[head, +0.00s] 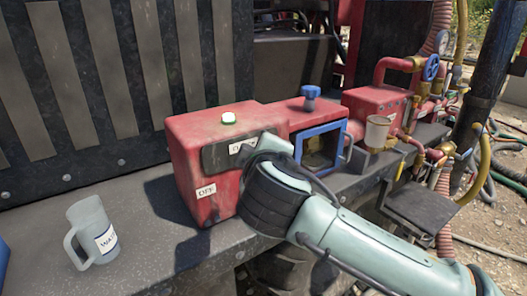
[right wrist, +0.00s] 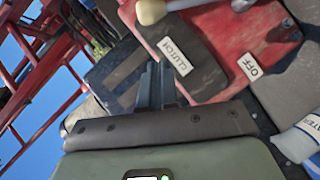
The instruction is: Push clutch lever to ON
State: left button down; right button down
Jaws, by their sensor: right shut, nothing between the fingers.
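The red clutch box (head: 190,150) stands on the dark deck in the head view. A dark plate (head: 216,157) on its face carries a partly covered label, and an OFF label (head: 206,191) sits below left. In the right wrist view the CLUTCH label (right wrist: 175,55) and OFF label (right wrist: 249,67) are readable. A cream knob (right wrist: 150,12) on a short shaft, possibly the lever, shows at the top edge there. My right gripper (right wrist: 155,85) is shut and empty, close to the plate beside the CLUTCH label; contact is unclear. My arm hides part of the box. My left gripper is out of view.
A pale knob (head: 229,117) sits on the box top. A blue-framed window (head: 321,147) and blue knob (head: 311,92) are to its right. A labelled jug (head: 92,232) stands left on the deck.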

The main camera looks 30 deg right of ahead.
jog(key=v, duration=0.5)
jog(key=shift+s+d, duration=0.1)
jog(key=shift+s, duration=0.3)
